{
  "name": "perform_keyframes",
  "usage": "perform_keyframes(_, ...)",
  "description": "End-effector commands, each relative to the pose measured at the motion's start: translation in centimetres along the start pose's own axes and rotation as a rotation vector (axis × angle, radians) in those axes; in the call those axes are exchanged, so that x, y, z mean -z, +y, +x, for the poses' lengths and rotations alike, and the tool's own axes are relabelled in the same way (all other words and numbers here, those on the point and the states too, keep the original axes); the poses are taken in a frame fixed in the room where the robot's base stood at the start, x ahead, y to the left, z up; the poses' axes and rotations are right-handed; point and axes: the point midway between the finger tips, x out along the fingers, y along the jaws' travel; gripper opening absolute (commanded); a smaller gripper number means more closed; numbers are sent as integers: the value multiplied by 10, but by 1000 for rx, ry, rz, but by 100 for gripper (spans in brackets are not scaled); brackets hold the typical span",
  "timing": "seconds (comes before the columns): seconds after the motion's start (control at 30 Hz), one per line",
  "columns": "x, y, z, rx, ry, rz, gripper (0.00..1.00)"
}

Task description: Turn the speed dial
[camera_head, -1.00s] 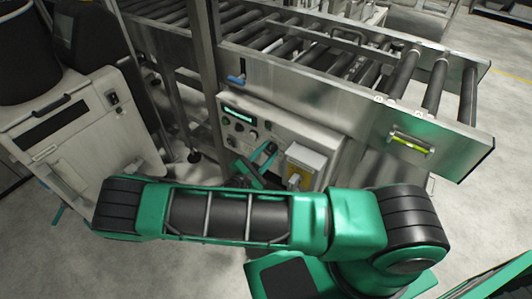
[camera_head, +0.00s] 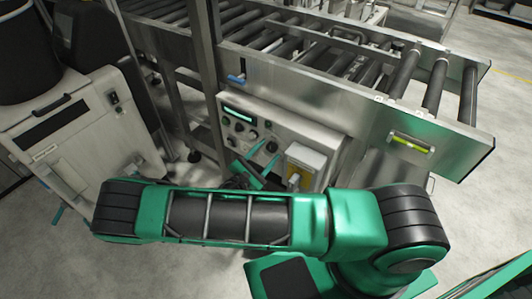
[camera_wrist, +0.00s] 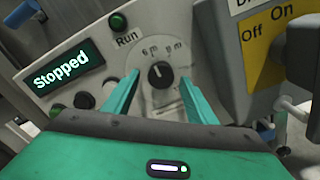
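The speed dial (camera_wrist: 160,74) is a dark round knob on the light control panel, with a pale scale plate marked in "m" around it. In the wrist view its pointer is up, leaning slightly left. My gripper (camera_wrist: 160,92) is open, with one green finger on each side of the dial and a gap to the knob. I cannot tell how far the fingertips are from the panel. In the head view my gripper (camera_head: 262,160) is in front of the panel (camera_head: 292,126), and my arm hides part of it.
A display (camera_wrist: 64,76) reads "Stopped". A green Run button (camera_wrist: 118,22) sits above left of the dial. A yellow Off/On switch plate (camera_wrist: 262,48) on a grey box is close on the right. The roller conveyor (camera_head: 350,110) juts out above the panel.

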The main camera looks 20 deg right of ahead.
Motion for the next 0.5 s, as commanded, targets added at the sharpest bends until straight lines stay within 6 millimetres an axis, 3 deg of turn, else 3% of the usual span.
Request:
perform_keyframes(0.3, -2, 0, -1, 1, -6, 0, 51)
perform_keyframes(0.5, -1, 0, -25, 0, -3, 0, 51)
